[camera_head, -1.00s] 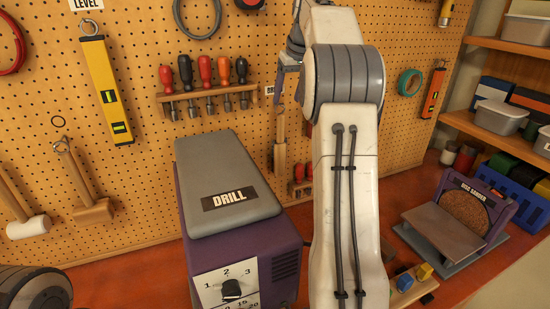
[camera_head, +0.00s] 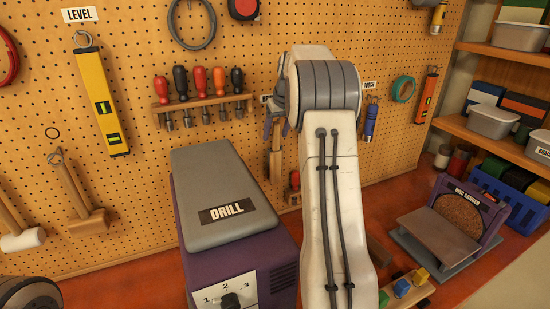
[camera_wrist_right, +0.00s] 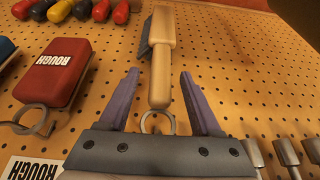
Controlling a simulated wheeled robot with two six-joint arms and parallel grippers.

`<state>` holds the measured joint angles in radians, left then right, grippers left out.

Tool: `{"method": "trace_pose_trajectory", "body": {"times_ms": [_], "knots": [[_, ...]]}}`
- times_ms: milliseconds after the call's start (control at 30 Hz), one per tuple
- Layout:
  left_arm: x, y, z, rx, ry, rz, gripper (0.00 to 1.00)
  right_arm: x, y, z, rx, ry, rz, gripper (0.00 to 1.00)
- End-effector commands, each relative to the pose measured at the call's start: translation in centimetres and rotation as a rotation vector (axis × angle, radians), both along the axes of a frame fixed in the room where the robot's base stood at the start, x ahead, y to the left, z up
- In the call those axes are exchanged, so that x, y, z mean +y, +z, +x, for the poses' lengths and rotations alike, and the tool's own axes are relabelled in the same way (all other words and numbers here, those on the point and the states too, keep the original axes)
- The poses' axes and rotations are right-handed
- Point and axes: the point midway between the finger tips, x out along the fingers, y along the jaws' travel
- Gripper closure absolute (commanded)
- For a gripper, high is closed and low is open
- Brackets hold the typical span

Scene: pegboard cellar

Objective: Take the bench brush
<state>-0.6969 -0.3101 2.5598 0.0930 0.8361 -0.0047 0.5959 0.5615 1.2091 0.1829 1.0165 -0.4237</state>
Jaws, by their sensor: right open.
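The bench brush (camera_wrist_right: 161,58) has a pale wooden handle and dark bristles along one side. In the right wrist view, which is turned over, it hangs on the pegboard by a ring at its handle end. My right gripper (camera_wrist_right: 159,74) is open, with its purple fingers on either side of the handle. I cannot tell whether the handle is fully between them in depth. In the head view the brush (camera_head: 275,163) shows only partly, beside my right arm and below the right gripper (camera_head: 269,127).
The drill box (camera_head: 215,205) stands on the bench at the front left of the brush. A screwdriver rack (camera_head: 203,103) hangs to its left. In the wrist view a red block marked ROUGH (camera_wrist_right: 55,72) hangs beside the brush. A disc sander (camera_head: 455,222) stands at the right.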

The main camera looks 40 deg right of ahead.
Motion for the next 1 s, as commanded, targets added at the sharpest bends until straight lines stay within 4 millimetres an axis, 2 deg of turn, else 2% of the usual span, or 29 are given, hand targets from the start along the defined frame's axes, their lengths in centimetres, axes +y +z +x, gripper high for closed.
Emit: {"method": "trace_pose_trajectory", "body": {"times_ms": [233, 267, 400, 433, 1000], "knots": [[0.01, 0.01, -0.01, 0.000, 0.000, 0.000, 0.15, 0.02, -0.28, 0.12, -0.001, 0.000, 0.000, 0.35], [0.01, 0.01, -0.01, 0.000, 0.000, 0.000, 0.15, 0.02, -0.27, 0.12, -0.001, 0.000, 0.000, 0.43], [0.01, 0.01, -0.01, 0.000, 0.000, 0.000, 0.15, 0.03, -0.24, 0.12, -0.001, 0.000, 0.000, 0.96], [0.01, 0.01, -0.01, 0.000, 0.000, 0.000, 0.15, 0.03, -0.24, 0.12, -0.001, 0.000, 0.000, 1.00], [0.01, 0.02, -0.01, 0.000, 0.000, 0.000, 0.15, 0.03, -0.18, 0.13, -0.002, 0.000, 0.000, 1.00]]}}
